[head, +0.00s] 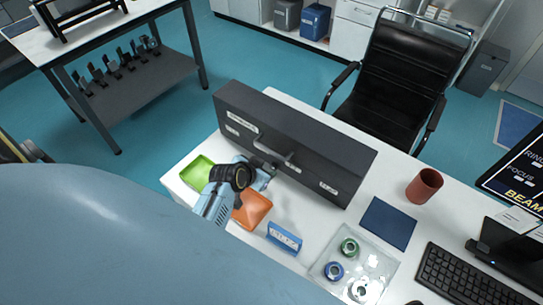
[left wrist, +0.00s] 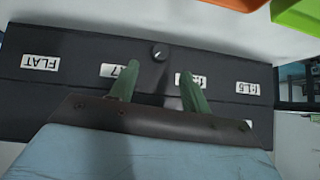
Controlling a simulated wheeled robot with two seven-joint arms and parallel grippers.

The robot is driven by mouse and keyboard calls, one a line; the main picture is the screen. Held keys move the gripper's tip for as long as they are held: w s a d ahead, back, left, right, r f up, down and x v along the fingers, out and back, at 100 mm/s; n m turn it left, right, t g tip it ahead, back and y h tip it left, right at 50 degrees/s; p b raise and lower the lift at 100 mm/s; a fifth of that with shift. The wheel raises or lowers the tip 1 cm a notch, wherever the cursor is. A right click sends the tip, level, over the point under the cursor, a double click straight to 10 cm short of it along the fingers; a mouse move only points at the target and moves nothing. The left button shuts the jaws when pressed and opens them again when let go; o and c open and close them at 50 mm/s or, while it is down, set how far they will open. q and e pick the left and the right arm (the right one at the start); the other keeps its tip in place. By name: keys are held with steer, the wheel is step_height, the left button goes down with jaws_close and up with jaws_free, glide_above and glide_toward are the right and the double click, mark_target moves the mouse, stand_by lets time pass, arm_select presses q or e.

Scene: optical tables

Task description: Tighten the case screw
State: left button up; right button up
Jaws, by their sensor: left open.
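The long dark case (head: 325,160) stands on the white table, with white labels on its front and a handle at its middle. In the left wrist view the case (left wrist: 60,100) fills the middle, and its labels appear upside down. A small round dark screw (left wrist: 160,52) shows on its face between labels. My left gripper (head: 268,167) is at the case's front, near the handle. In the left wrist view its two green fingers (left wrist: 160,72) are open and apart, with the screw between and just beyond their tips. I cannot tell any contact. My right gripper is not in view.
A green tray (head: 197,173) and an orange tray (head: 252,209) lie close to my left gripper. A blue labelled block (head: 284,238), a clear tray with rings (head: 335,251), a dark blue mat (head: 388,222), a brown cup (head: 424,186) and a keyboard (head: 470,275) lie to the right.

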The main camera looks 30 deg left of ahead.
mark_target(272, 167)
arm_select(q)
steer(key=b+x, duration=0.1)
steer(key=x, duration=0.4)
steer(key=shift+w+f, duration=0.1)
steer(key=shift+f, duration=0.05)
steer(key=shift+w+f, duration=0.35)
steer(key=shift+w, duration=0.15)
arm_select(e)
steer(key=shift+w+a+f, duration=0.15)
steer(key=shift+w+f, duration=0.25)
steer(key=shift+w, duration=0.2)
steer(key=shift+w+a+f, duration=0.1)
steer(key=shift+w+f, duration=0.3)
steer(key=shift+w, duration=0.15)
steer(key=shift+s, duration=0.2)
arm_select(q)
steer(key=c, duration=1)
